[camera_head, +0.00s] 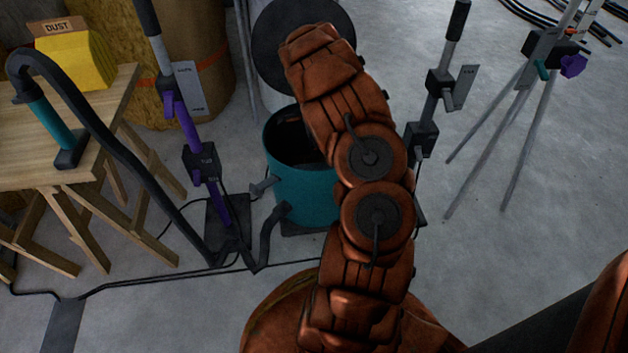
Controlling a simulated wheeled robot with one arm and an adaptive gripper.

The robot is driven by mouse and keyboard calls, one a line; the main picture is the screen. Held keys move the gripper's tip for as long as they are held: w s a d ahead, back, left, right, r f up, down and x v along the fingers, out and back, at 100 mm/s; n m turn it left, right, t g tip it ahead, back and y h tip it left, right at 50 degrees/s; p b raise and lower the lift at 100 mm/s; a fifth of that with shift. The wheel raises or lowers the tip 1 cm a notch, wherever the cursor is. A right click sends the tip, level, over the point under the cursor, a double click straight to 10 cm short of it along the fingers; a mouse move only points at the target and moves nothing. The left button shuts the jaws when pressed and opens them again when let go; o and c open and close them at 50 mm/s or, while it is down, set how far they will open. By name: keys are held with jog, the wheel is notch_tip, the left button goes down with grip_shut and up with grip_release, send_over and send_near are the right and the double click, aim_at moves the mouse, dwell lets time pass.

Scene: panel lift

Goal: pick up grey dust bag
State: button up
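No grey dust bag can be made out. A teal bin (302,195) stands on the floor in the middle, open at the top. Its inside is dark, and I cannot tell what lies in it. My reddish-brown arm rises from the bottom and covers the bin's right side. The arm's far end is at the top middle, in front of a dark round disc (270,45). My gripper does not show. A yellow box (75,60) with a sign reading DUST (57,27) sits on the wooden table (20,150) at the left.
A teal-handled hose tool (50,125) stands on the table, and its black hose (125,165) runs down to the floor. A purple-and-grey stand (190,120) is left of the bin. Another stand (440,85) and a tripod (525,95) are right.

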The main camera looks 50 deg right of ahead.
aim_at(304, 162)
notch_tip(304, 162, down, 4)
jog(key=shift+b, duration=0.85)
grip_shut()
jog(key=shift+r, duration=0.1)
